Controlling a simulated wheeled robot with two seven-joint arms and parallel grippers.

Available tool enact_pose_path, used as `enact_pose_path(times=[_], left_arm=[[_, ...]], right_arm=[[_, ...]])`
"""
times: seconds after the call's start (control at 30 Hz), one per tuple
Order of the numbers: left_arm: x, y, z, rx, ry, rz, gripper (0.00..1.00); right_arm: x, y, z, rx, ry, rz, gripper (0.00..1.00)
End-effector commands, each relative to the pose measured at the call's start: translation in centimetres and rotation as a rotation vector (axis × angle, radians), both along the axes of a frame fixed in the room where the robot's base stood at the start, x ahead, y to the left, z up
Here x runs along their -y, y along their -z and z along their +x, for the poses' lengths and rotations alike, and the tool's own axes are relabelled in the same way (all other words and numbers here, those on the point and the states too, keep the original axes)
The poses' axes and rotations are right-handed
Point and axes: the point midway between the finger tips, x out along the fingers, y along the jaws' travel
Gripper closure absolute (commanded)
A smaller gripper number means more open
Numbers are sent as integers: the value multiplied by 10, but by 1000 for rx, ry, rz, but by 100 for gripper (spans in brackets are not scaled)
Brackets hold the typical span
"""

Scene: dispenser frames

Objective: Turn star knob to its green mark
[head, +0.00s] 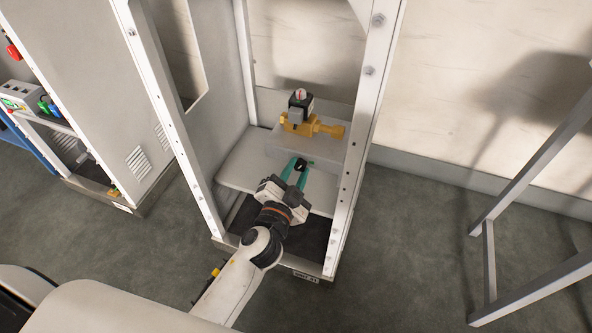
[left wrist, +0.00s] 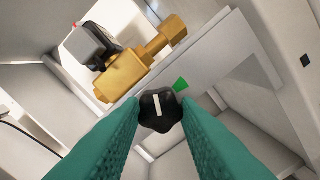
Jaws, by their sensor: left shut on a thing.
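The star knob (left wrist: 161,110) is black and lobed, with a white pointer line on its face. It shows small in the head view (head: 300,166), on the panel inside the open frame. The white line points up and slightly left, apart from the green mark. My left gripper (head: 298,170) has its teal fingers shut on the knob's two sides; they hide part of its rim. My right gripper is in neither view.
A brass valve (head: 310,127) with a black and grey coil sits just behind and above the knob. White frame posts (head: 357,140) stand on both sides of the opening. A grey shelf (head: 245,168) lies under my left wrist. Another cabinet (head: 85,85) stands at the left.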

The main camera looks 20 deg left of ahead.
Motion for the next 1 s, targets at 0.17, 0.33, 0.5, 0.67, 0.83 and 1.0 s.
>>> enact_pose_path(times=[0.17, 0.33, 0.5, 0.67, 0.83, 1.0], left_arm=[[0, -1, 0, 6, 0, 168, 94], [0, -1, 0, 11, 0, 330, 94], [0, -1, 0, 16, 1, 492, 94], [0, -1, 0, 22, 2, 642, 94], [1, -1, 0, 27, 2, 785, 94], [1, -1, 0, 31, 2, 900, 94]], right_arm=[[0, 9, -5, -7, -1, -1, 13], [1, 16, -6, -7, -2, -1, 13], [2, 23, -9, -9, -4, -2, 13], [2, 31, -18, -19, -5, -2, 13], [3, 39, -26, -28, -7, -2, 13], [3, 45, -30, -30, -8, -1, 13]])
